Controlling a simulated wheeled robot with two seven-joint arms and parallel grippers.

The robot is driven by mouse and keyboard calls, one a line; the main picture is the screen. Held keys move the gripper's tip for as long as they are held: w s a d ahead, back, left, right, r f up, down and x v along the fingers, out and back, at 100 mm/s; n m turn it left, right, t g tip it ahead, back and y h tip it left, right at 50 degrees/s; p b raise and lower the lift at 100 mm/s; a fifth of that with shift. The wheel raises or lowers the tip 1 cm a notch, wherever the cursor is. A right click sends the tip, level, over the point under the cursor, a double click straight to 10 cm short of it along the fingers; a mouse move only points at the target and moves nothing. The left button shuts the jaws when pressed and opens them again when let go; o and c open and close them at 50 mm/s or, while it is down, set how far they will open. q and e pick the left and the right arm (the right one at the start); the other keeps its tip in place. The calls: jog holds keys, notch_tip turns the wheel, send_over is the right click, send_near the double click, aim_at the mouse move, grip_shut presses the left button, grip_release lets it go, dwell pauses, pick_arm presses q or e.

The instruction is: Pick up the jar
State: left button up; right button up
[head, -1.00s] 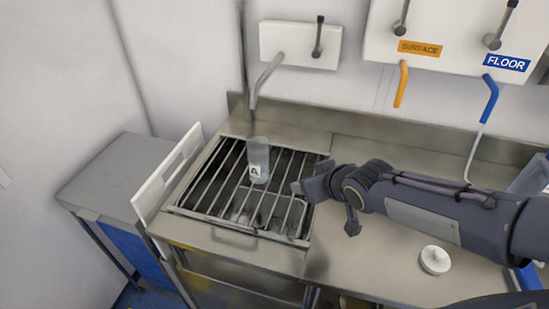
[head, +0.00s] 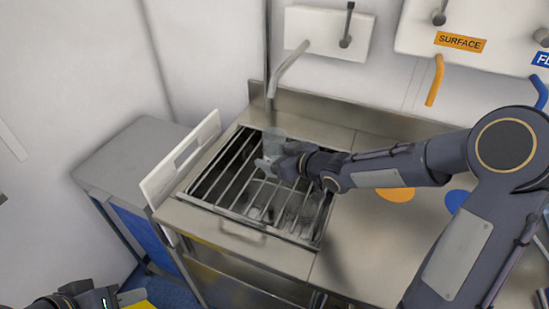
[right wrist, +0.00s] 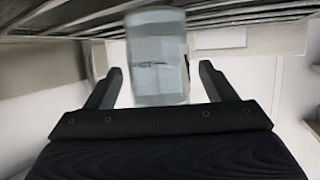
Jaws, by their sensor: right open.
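The jar (head: 273,138) is a clear, bluish see-through container standing on the metal rack (head: 225,182) over the sink. In the head view my right gripper (head: 268,165) covers its lower part. In the right wrist view the jar (right wrist: 157,55) appears between the two spread fingers of my right gripper (right wrist: 160,78), with gaps on both sides. The right gripper is open and not closed on it.
A white panel (head: 182,165) stands upright along the rack's left edge. The steel counter (head: 350,240) lies to the right, with an orange disc (head: 395,194) and a blue disc (head: 456,200). A grey side table (head: 125,160) stands at left.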

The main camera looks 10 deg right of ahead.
jog(key=shift+w+a+f, duration=0.2)
jog(key=shift+w+a, duration=0.05)
jog(key=shift+w, duration=0.2)
jog(key=c, duration=1.1)
jog(key=shift+r, duration=0.25)
